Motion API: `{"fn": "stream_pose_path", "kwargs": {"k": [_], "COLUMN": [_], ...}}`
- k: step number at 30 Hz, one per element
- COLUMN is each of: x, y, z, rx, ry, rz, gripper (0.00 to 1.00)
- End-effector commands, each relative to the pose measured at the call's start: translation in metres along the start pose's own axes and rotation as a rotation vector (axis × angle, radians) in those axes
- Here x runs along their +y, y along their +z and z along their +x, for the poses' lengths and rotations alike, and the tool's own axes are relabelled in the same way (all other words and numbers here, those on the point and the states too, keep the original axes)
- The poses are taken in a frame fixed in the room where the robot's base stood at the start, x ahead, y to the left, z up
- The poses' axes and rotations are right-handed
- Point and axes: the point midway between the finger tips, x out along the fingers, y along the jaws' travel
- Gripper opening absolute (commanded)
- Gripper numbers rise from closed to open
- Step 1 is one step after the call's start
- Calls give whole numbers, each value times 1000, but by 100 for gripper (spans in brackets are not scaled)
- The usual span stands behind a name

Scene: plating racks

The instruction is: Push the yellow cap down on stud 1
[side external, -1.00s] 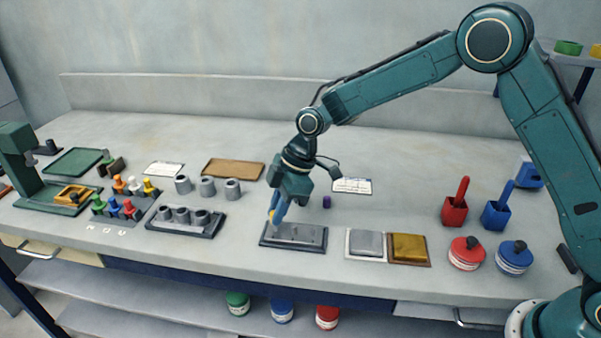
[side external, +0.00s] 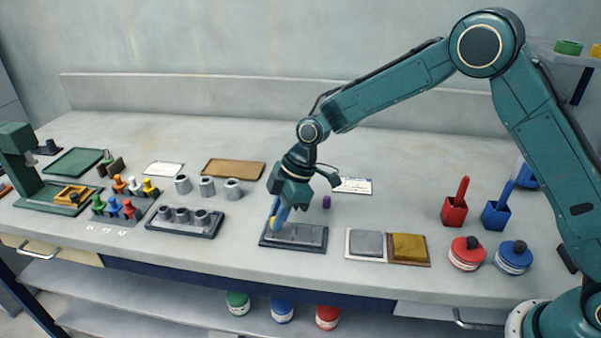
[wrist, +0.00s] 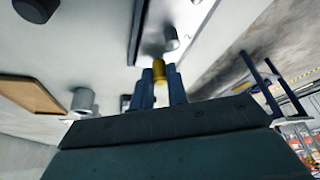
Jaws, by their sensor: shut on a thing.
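My gripper (side external: 275,222) is shut on the yellow cap (side external: 273,223), low over the left end of the grey stud plate (side external: 291,242). The stud numbers are not readable.
A purple cap-like piece (side external: 327,202) stands behind the plate. A grey pad (side external: 366,243) and a yellow-brown pad (side external: 408,248) lie to the right. A rack of grey cylinders (side external: 184,222) is to the left, near several coloured pegs (side external: 127,208).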

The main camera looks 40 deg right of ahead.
Motion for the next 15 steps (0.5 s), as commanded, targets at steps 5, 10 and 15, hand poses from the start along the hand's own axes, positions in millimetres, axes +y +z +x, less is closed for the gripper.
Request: {"fn": "stream_pose_path", "kwargs": {"k": [5, 10, 15], "x": [0, 0, 0], "y": [1, 2, 2], "z": [3, 6, 5], "rx": [0, 0, 0], "ry": [0, 1, 1], "rz": [0, 0, 0], "gripper": [0, 0, 41]}}
